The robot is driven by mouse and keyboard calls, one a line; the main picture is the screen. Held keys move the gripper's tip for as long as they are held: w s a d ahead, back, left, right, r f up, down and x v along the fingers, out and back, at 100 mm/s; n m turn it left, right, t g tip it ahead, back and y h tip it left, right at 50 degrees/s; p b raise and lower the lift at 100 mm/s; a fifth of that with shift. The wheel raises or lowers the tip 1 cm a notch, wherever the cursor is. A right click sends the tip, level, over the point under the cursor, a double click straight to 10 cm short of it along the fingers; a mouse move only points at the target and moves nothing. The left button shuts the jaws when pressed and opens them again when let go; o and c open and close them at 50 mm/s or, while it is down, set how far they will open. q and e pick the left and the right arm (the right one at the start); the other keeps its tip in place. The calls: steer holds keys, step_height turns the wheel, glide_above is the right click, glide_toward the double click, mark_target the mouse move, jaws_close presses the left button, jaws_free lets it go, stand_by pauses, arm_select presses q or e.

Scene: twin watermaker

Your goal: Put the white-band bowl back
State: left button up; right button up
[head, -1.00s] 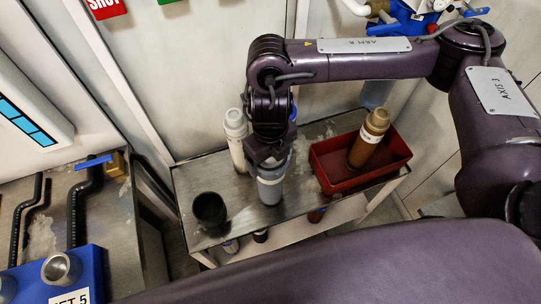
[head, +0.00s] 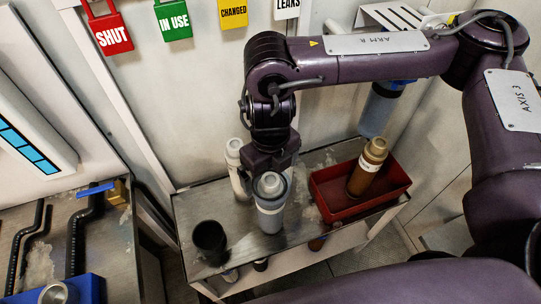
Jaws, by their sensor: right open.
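The white-band bowl (head: 269,214) is a grey upright cylinder with a pale band below its rim. It stands on the metal cart top (head: 238,258), and its round top shows. My right gripper (head: 272,168) is open, pointing down just behind and above the bowl's top. The fingers are partly hidden, and I cannot tell whether they touch the bowl. My left gripper is not in view.
A white cylinder (head: 235,160) stands behind, left of the bowl. A black cup (head: 209,240) stands at front left. A red tray (head: 326,206) at right holds a brown cartridge (head: 366,172). A blue-topped housing (head: 379,108) hangs at the wall.

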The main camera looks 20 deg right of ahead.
step_height(320, 180, up, 5)
steer(key=shift+f, duration=0.1)
stand_by(0.7)
